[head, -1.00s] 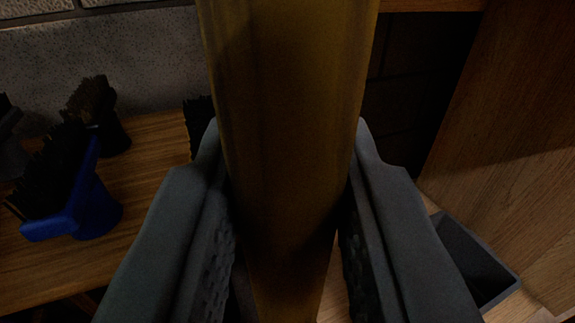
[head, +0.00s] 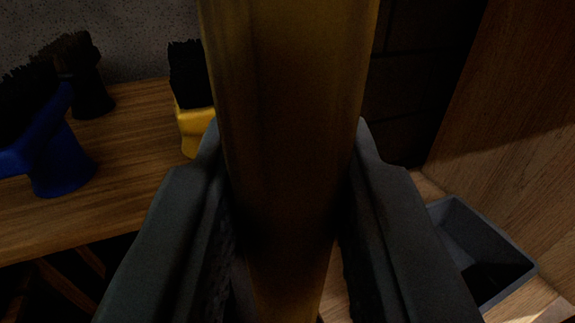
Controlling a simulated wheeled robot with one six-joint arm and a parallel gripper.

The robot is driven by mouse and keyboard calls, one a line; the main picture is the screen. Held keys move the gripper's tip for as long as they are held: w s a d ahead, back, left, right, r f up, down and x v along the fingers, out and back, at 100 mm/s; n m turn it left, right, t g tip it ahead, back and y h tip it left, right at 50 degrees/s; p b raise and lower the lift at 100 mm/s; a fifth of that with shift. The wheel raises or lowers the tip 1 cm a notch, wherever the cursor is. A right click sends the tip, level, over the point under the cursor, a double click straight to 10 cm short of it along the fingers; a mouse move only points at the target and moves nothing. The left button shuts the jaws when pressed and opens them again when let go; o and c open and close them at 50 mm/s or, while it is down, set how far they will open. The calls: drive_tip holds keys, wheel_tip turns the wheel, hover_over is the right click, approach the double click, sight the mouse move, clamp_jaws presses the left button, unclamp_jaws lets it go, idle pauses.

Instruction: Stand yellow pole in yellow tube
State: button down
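The yellow pole (head: 290,110) fills the middle of the head view, running from the top edge down between my fingers. My gripper (head: 285,190) is shut on it, with one grey finger on each side of the pole. The pole's ends are out of view. I cannot make out a yellow tube in this view. The pole hides the area directly behind it.
A wooden shelf (head: 130,165) at left holds a blue brush (head: 60,150), a dark brush (head: 85,80) and a yellow brush (head: 195,125) close beside the pole. A grey bin (head: 455,215) stands at lower right, by a wooden panel (head: 520,130).

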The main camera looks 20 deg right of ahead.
sight(287, 318)
drive_tip(key=shift+f, duration=4.05)
drive_tip(key=c, duration=1.1)
unclamp_jaws()
drive_tip(key=v, duration=1.7)
drive_tip(key=shift+s, duration=0.2)
